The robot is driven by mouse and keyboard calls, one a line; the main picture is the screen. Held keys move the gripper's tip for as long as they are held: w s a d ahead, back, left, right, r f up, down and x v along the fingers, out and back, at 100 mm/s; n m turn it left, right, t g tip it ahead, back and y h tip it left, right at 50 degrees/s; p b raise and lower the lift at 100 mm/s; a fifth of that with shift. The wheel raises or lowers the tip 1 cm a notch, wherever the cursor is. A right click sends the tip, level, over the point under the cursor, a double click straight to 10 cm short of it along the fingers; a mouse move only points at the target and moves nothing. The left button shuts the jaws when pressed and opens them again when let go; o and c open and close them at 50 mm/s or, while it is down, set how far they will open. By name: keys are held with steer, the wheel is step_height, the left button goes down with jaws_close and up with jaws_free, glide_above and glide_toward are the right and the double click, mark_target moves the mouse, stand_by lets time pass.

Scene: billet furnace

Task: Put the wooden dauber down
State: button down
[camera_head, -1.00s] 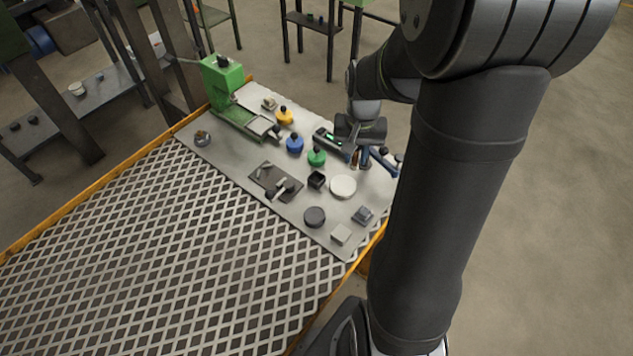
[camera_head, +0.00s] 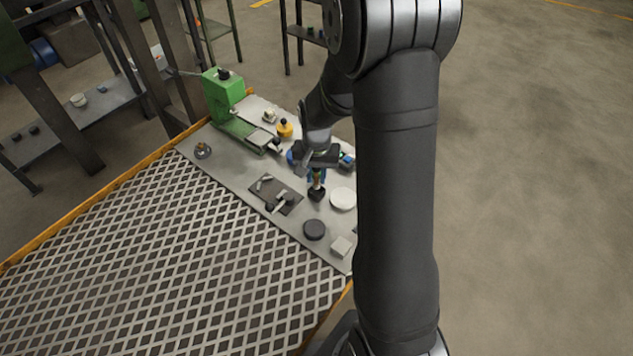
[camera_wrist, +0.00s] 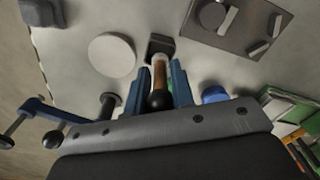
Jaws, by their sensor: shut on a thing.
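The wooden dauber (camera_wrist: 161,66) is upright or nearly so between the two blue fingers of my gripper (camera_wrist: 161,75) in the wrist view. It has a brown wooden shaft and a dark round knob. My gripper is shut on it, and it also shows in the head view (camera_head: 317,176). A small black square holder (camera_wrist: 160,45) is at the dauber's far end; in the head view the holder (camera_head: 316,195) is right below my gripper. Whether the dauber's lower end is inside the holder or just above it, I cannot tell.
A white disc (camera_head: 343,198) stands right of the holder, a dark disc (camera_head: 314,230) in front. A dark plate (camera_head: 262,194) with small tools lies left. A yellow bottle (camera_head: 285,130) and green machine (camera_head: 222,97) stand behind. The grating (camera_head: 150,250) is clear.

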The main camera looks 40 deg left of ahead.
mark_target(318, 186)
steer(key=shift+f, duration=1.65)
steer(key=shift+f, duration=0.25)
steer(key=shift+d+f, duration=0.1)
steer(key=shift+f, duration=0.05)
steer(key=c, duration=1.3)
jaws_free()
steer(key=shift+s+f, duration=0.1)
steer(key=shift+o, duration=0.3)
steer(key=shift+d, duration=0.2)
steer(key=r, duration=1.3)
steer(key=shift+a, duration=0.25)
